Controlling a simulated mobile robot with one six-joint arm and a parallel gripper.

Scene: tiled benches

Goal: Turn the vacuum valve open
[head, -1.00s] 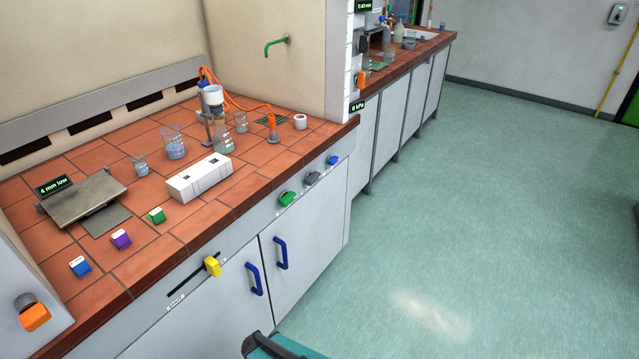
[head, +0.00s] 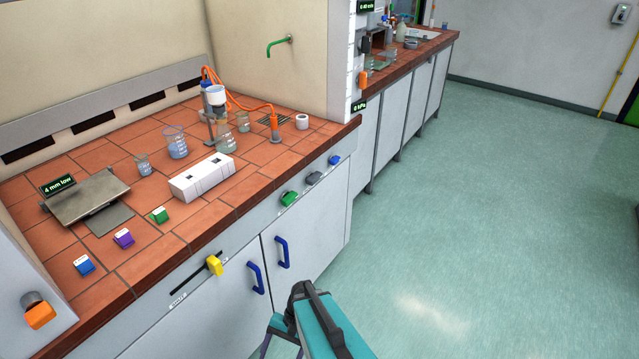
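Three knobs sit on the front panel under the bench's right half: a green knob (head: 289,198), a grey knob (head: 314,178) and a blue knob (head: 334,160). An orange knob (head: 362,79) is on the wall end at the right, above a display (head: 359,106) that seems to read 0 kPa. Another orange knob (head: 40,314) is on the left side wall. No readable label tells which one is the vacuum valve. Teal and dark parts of my arm show at the bottom; my gripper's fingertips do not.
A yellow slider handle (head: 215,265) and blue door handles (head: 282,252) stick out from the bench front. A white box (head: 201,177), beakers and a hotplate-like metal plate (head: 86,195) are on the tiles. The green floor (head: 440,220) to the right is clear.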

